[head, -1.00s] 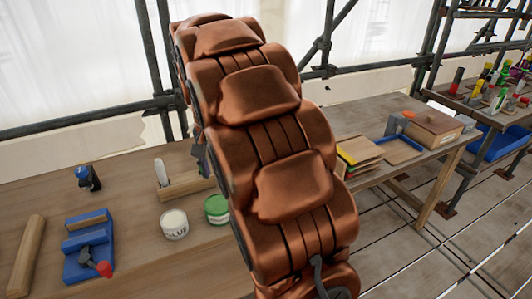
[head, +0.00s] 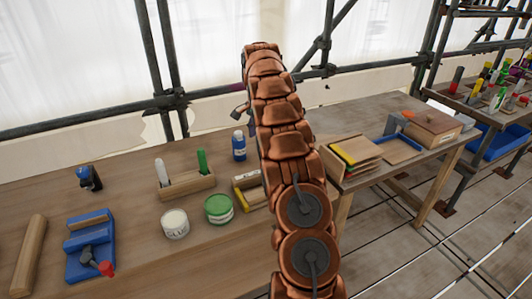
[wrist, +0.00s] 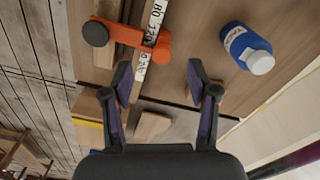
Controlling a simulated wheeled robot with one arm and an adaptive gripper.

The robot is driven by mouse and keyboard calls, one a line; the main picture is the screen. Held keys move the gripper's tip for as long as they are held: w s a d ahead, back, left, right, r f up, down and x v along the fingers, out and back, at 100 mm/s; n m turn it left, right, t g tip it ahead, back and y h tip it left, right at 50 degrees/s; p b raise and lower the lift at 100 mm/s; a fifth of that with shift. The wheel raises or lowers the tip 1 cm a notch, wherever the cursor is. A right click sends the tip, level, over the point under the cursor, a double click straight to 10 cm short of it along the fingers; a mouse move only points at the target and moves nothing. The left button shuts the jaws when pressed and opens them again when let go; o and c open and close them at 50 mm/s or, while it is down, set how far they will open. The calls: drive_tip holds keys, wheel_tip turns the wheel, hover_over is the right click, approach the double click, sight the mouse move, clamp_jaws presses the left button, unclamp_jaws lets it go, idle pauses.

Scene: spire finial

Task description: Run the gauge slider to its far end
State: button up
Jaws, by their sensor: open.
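In the wrist view the gauge slider is an orange piece (wrist: 155,48) with a round dark knob (wrist: 96,33) at its left end. It sits across a pale strip with black numbers (wrist: 156,12), the gauge scale, which runs up the picture and shows above and below it. My gripper (wrist: 160,82) is open and empty, its two dark fingers apart, with the tips just below the slider in the picture. I see no contact with it. In the head view my arm hides the slider, and the gripper cannot be made out clearly.
A blue bottle (head: 239,145) stands close by, and it also shows right of the fingers in the wrist view (wrist: 246,47). Glue (head: 174,223) and green (head: 218,208) tins and a wooden pen holder (head: 187,186) stand left of my arm. A second table (head: 400,175) lies to the right.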

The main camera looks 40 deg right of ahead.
drive_tip(key=d+f, duration=0.1)
drive_tip(key=d+f+m, duration=0.1)
drive_tip(key=d, duration=0.1)
drive_tip(key=shift+d, duration=0.1)
drive_tip(key=shift+f+p, duration=1.2)
drive_tip(key=shift+f, duration=2.55)
clamp_jaws()
